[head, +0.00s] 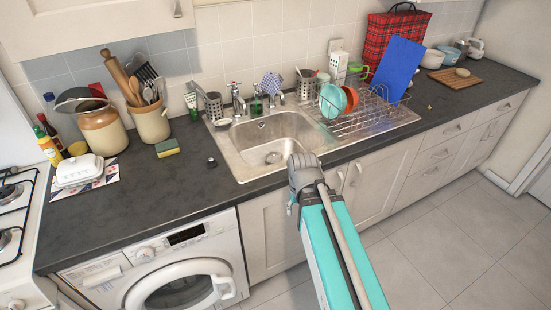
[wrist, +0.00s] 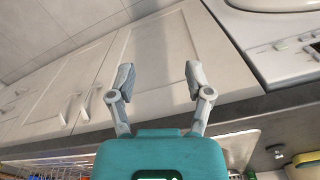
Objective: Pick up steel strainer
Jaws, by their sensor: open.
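My gripper (head: 304,165) is in front of the sink's front edge in the head view, with the arm reaching up from below. In the wrist view my gripper (wrist: 158,78) has its two fingers apart with nothing between them, facing the cabinet doors. A small round dark and metallic piece (head: 212,161) lies on the counter left of the sink; it also shows at lower right in the wrist view (wrist: 275,150), apart from my gripper. It may be the steel strainer, but it is too small to tell. Perforated steel cups (head: 213,105) (head: 306,88) stand behind the sink.
The sink (head: 250,143) has a dish rack (head: 365,118) with bowls and a blue board (head: 399,68) on its right. A sponge (head: 167,148) and crocks (head: 151,120) stand left. The washing machine (head: 160,268) is below the counter. The floor at right is clear.

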